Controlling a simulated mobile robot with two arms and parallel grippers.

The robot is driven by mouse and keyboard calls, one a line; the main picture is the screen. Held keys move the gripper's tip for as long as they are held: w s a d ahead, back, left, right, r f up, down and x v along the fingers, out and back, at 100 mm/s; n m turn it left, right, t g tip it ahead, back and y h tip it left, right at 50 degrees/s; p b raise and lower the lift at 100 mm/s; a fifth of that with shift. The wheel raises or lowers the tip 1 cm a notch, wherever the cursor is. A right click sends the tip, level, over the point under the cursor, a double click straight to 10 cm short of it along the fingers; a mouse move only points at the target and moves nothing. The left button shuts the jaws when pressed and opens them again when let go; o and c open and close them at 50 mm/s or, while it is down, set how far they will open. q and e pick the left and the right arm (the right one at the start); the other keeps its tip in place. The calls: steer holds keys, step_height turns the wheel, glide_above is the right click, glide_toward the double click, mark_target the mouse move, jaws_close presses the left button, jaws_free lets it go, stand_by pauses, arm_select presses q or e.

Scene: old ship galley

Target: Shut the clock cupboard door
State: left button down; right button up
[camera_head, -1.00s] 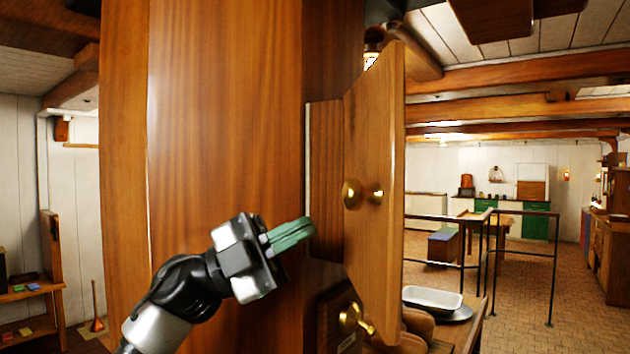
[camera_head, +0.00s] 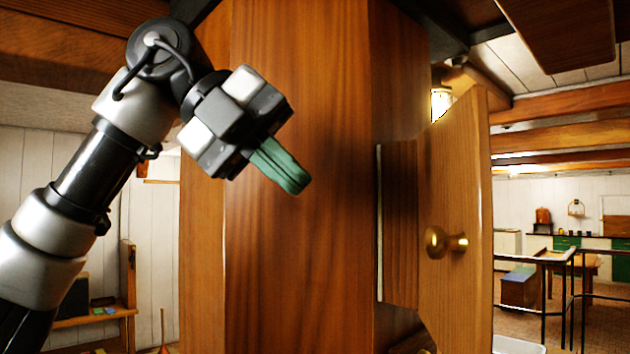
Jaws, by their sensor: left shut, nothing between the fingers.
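The clock cupboard (camera_head: 300,250) is a tall reddish-brown wooden case in the middle of the head view. Its door (camera_head: 460,170) stands open on the right side, swung outward, with a round brass knob (camera_head: 440,242) on it. My left gripper (camera_head: 290,182) is in front of the case's wide wooden face, left of the door, with green fingers shut and empty, pointing down and right. It is apart from the door and higher than the knob. The inside of the cupboard is mostly hidden. My right gripper is not in view.
A metal railing (camera_head: 545,262) stands in the room at the right. A low wooden shelf (camera_head: 90,318) is at the lower left, behind my left arm. A lit lamp (camera_head: 441,103) shows behind the door's top. A ceiling beam hangs at the upper right.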

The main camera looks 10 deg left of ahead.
mark_target(426, 259)
arm_select(q)
steer(key=d+f+p, duration=0.1)
steer(key=d, duration=0.2)
steer(key=d+f+p, duration=0.1)
steer(key=d+f, duration=0.1)
steer(key=d, duration=0.1)
steer(key=d+f+p, duration=0.1)
steer(key=d+f, duration=0.1)
steer(key=d, duration=0.2)
steer(key=shift+w+f, duration=0.2)
steer(key=shift+w, duration=0.2)
steer(key=shift+a, duration=0.1)
